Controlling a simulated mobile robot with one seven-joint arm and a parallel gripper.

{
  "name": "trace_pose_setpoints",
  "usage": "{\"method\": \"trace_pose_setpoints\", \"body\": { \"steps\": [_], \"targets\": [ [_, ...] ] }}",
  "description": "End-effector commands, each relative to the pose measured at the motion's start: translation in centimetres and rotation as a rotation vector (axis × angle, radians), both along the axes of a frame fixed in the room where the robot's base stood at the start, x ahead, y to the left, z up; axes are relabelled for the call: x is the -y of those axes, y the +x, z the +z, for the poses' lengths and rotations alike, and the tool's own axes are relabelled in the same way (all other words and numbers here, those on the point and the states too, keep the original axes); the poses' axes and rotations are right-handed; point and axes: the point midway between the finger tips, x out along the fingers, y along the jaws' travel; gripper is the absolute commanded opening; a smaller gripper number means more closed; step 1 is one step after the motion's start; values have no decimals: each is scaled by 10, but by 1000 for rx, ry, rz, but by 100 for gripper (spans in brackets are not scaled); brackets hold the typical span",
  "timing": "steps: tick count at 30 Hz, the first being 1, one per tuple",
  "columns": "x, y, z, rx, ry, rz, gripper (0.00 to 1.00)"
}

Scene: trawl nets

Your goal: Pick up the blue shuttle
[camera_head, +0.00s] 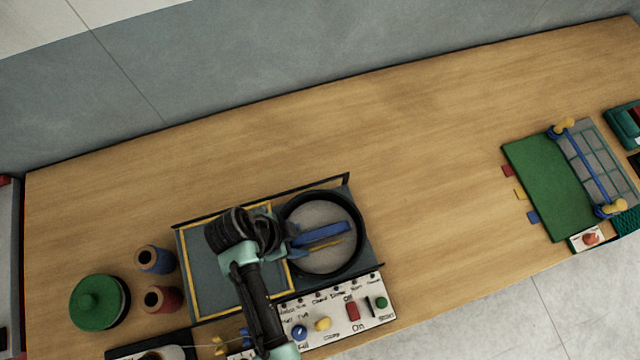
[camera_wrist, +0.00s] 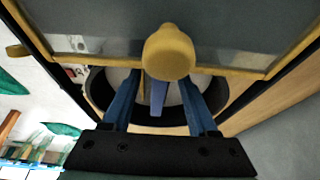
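The blue shuttle (camera_wrist: 158,96) appears to be the narrow blue piece between my gripper's two fingers in the wrist view, over the round dish. My gripper (camera_wrist: 160,80) has its dark blue fingers spread apart, one on each side of this piece, with gaps showing. In the head view my gripper (camera_head: 320,234) reaches from the left over the black-rimmed round dish (camera_head: 361,243). Blue shapes overlap there, so I cannot tell finger from shuttle. A thin yellow piece (camera_head: 327,247) lies beside them. Whether the fingers touch the shuttle is not clear.
A yellow-framed panel (camera_head: 190,285) adjoins the dish. A labelled control panel (camera_head: 340,312) lies in front. A yellow knob (camera_wrist: 168,52) stands close in the wrist view. Spools (camera_head: 155,260) and a green-lidded pot (camera_head: 98,302) are left. The table's back is clear.

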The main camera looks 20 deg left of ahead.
Motion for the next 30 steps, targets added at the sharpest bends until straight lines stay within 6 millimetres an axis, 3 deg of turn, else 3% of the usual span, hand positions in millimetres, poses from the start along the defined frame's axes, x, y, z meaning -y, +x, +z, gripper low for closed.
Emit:
{"method": "trace_pose_setpoints", "body": {
  "steps": [1,9,23,30],
  "targets": [
    [0,0,0,0,0,0,49],
    [0,0,0,0,0,0,1],
    [0,1,4,2,1,-1,0],
    [-1,2,37,6,4,-1,0]
  ]
}}
